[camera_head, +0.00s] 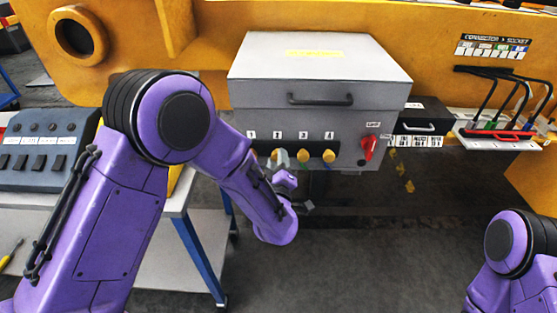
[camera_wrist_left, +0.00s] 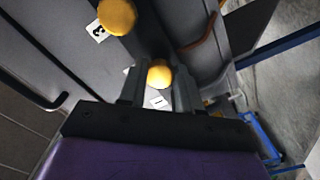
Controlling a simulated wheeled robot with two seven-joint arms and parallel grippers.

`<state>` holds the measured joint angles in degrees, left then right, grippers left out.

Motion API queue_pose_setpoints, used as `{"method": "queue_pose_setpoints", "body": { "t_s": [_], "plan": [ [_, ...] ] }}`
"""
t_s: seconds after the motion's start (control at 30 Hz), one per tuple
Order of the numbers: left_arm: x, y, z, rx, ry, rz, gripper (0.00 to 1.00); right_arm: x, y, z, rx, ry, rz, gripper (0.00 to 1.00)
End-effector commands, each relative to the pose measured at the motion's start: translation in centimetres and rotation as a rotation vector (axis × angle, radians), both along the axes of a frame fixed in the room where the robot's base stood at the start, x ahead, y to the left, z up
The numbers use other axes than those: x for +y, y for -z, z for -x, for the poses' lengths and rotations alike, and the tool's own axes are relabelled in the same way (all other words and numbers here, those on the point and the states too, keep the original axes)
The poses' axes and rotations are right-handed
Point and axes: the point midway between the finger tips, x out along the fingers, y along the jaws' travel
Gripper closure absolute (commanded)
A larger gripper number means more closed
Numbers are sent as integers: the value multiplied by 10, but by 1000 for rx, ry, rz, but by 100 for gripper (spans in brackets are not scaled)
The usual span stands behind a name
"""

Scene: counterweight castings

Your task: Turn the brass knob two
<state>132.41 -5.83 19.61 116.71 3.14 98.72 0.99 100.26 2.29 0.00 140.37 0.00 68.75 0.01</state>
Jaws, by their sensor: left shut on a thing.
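A grey box (camera_head: 320,100) hangs on the yellow machine, with a row of brass knobs under labels 1 to 4. My left gripper (camera_head: 280,158) is at the knob under label 2 and mostly hides it. In the left wrist view, the brass knob two (camera_wrist_left: 159,73) sits between the fingertips of my left gripper (camera_wrist_left: 160,88), which is shut on it. Knob three (camera_head: 303,156) is just to its right, and it also shows in the left wrist view (camera_wrist_left: 117,15). My right gripper is out of view.
Knob four (camera_head: 328,156) and a red rotary switch (camera_head: 369,147) are farther right on the box. A black box (camera_head: 424,115) and a connector panel (camera_head: 497,140) stand right. A control panel (camera_head: 40,150) is left.

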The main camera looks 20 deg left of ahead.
Motion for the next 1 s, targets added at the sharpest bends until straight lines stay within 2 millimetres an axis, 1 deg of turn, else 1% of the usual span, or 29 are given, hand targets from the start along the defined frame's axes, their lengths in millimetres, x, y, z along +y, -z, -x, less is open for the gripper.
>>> {"method": "queue_pose_setpoints", "body": {
  "t_s": [0.2,0.4,0.9,0.93,1.0],
  "plan": [
    [0,0,0,31,2,-105,97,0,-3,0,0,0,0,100],
    [0,1,0,45,3,-152,97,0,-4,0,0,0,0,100],
    [-1,1,0,51,3,-166,97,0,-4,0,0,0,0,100],
    [-1,1,0,51,3,-166,60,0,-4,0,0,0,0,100],
    [0,1,0,50,2,-167,41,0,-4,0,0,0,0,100]
  ]
}}
